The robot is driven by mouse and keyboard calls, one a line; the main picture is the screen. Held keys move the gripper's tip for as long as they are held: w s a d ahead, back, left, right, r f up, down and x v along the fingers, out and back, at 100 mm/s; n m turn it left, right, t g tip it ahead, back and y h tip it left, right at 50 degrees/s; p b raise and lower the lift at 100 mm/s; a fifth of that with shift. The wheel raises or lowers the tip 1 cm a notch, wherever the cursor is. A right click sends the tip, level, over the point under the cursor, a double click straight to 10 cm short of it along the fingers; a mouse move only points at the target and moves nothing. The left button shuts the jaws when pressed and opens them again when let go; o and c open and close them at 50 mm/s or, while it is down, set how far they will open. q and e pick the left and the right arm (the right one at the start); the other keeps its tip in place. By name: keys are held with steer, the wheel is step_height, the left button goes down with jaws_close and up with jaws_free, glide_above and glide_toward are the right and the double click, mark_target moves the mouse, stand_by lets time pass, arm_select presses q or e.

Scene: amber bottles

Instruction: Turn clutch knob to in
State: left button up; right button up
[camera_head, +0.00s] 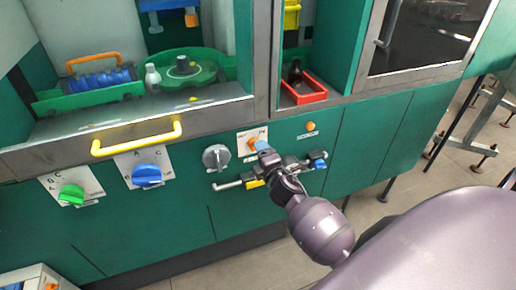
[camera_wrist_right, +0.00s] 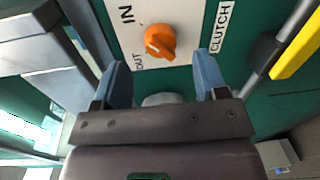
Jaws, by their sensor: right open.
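The orange clutch knob (camera_wrist_right: 159,41) sits on a white plate on the green panel. In the right wrist view, the word IN is printed at the plate's upper left, OUT below it, and CLUTCH on a label to the right. Which word the knob points to is hard to tell. My right gripper (camera_wrist_right: 168,78) is open, its two blue fingertips apart and just short of the knob, with nothing between them. In the head view, my right gripper (camera_head: 262,147) partly covers the knob (camera_head: 252,142). My left gripper is not in view.
A yellow-marked handle (camera_head: 254,184) and a blue-marked one (camera_head: 318,163) stick out near my gripper. A grey knob (camera_head: 216,157), blue knob (camera_head: 147,175), green knob (camera_head: 71,195) and yellow handle (camera_head: 136,138) are left. A red tray (camera_head: 311,95) stands above.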

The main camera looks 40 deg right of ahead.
steer(key=v, duration=0.6)
steer(key=shift+s+a, duration=0.1)
steer(key=shift+s, duration=0.05)
stand_by(0.4)
